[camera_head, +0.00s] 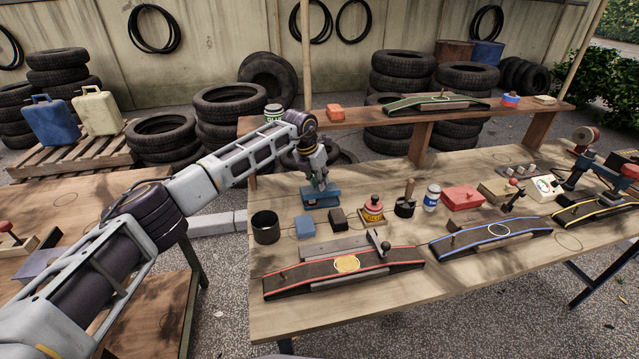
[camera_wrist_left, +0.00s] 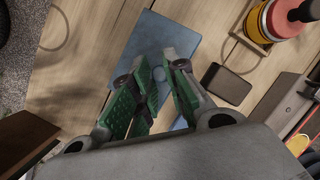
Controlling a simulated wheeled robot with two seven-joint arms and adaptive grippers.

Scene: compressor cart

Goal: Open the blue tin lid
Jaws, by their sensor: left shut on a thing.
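The blue tin (camera_head: 322,201) stands near the back edge of the right-hand wooden table, and its flat blue lid also shows in the left wrist view (camera_wrist_left: 152,38). My left gripper (camera_head: 321,186) reaches down onto the tin from above. In the left wrist view its green-padded fingers (camera_wrist_left: 164,72) are close together at the lid, shut on a small part of it that they mostly hide. I cannot tell whether the lid is raised. My right gripper is not in view.
A dark open can (camera_head: 265,227), a small blue block (camera_head: 304,227), a dark block (camera_head: 338,218) and a red-and-yellow pot (camera_head: 372,208) stand close around the tin. A red-edged ramp (camera_head: 300,279) lies in front. A raised wooden shelf (camera_head: 360,118) runs behind.

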